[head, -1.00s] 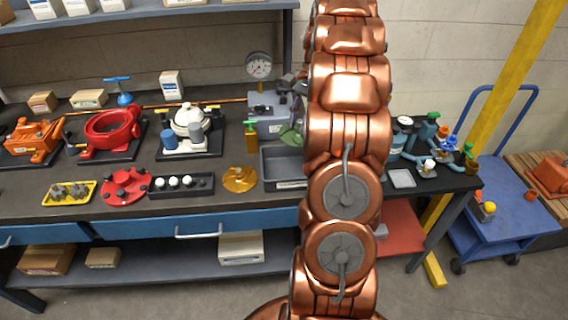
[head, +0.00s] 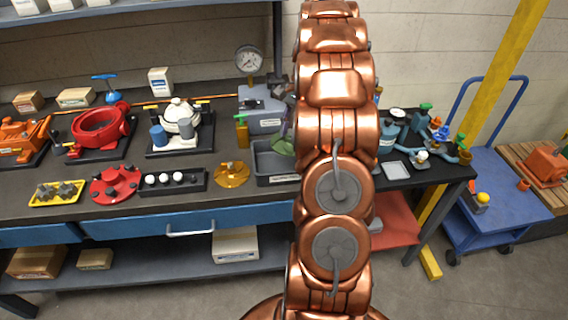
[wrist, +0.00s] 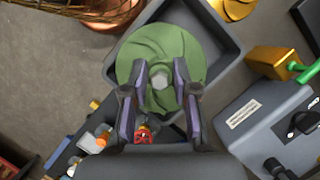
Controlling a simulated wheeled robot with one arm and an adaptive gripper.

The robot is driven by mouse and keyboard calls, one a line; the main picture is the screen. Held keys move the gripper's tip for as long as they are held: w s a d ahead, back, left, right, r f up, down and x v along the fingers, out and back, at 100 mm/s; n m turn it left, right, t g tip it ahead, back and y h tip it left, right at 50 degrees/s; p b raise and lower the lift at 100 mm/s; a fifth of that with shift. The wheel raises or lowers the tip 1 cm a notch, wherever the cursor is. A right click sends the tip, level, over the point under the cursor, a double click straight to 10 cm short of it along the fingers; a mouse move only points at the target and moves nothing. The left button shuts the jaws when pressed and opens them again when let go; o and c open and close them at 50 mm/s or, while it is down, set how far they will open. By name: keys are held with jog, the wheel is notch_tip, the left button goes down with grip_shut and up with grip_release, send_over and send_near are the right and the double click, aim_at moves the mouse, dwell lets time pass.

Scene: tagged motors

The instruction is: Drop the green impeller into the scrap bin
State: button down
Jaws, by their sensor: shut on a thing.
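The green impeller (wrist: 165,45) is a round, vaned disc with a pale hub. My gripper (wrist: 161,82) is shut on it, with one dark finger on either side of the hub. In the head view the impeller (head: 284,144) shows at the left edge of my arm, partly hidden by it. The grey open bin (head: 262,166) sits on the bench with a label on its front, too small to read. The impeller is over the bin, and the bin's rim (wrist: 228,38) shows around it in the wrist view. My arm hides the bin's right part.
Several bottles and a pale tray (head: 395,170) are to the right of my arm.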

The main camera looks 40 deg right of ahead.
jog(key=c, duration=0.8)
grip_release()
jog(key=shift+r, duration=0.1)
jog(key=shift+v, duration=3.7)
jog(key=shift+a, duration=0.1)
